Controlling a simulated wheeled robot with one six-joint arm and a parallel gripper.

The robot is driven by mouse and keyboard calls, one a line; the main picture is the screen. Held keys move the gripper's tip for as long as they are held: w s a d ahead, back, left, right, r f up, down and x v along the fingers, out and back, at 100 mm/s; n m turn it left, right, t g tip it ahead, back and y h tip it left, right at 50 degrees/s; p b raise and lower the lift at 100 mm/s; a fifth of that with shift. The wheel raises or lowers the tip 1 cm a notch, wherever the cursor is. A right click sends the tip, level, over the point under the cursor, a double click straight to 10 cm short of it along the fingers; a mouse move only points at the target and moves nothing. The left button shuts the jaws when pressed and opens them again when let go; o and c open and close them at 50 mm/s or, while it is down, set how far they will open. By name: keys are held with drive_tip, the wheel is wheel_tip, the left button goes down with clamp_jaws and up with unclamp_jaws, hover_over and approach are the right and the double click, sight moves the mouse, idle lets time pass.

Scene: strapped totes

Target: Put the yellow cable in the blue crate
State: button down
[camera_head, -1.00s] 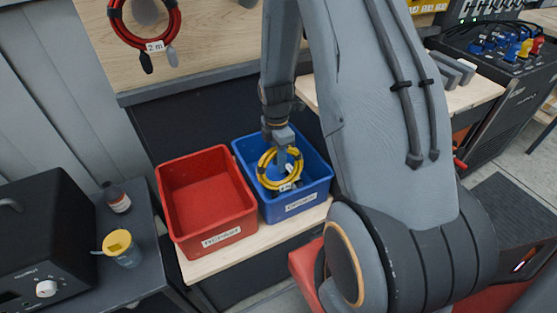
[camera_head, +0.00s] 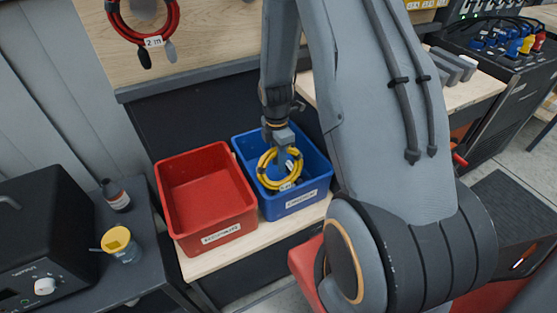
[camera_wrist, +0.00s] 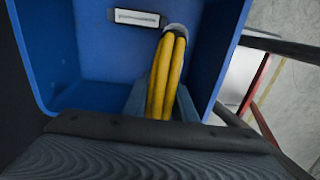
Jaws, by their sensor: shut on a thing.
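The yellow cable (camera_head: 262,172) is a coiled loop with a small white tag. My gripper (camera_head: 281,152) is shut on the coil and points down over the blue crate (camera_head: 303,203). In the wrist view the yellow cable (camera_wrist: 166,80) shows as strands between the fingers (camera_wrist: 160,103), in front of the blue crate wall (camera_wrist: 95,50) with its white label. The coil appears within the crate's opening. Whether it touches the crate floor cannot be told. The fingertips are partly hidden by the cable.
A red crate (camera_head: 205,236) stands directly left of the blue one on a wooden shelf (camera_head: 200,268); it looks empty. A red cable coil (camera_head: 172,22) hangs on the board above. A dark side table at left holds a brown bottle (camera_head: 117,197) and a yellow-lidded jar (camera_head: 118,242).

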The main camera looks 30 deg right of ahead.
drive_tip(key=shift+f, duration=0.4)
idle(0.4)
drive_tip(key=c, duration=1.4)
unclamp_jaws()
drive_tip(key=r, duration=0.2)
drive_tip(key=r+b, duration=0.1)
drive_tip(key=r, duration=0.4)
drive_tip(key=shift+w+r+b, duration=0.1)
drive_tip(key=shift+w+b, duration=0.2)
drive_tip(key=shift+r, duration=0.3)
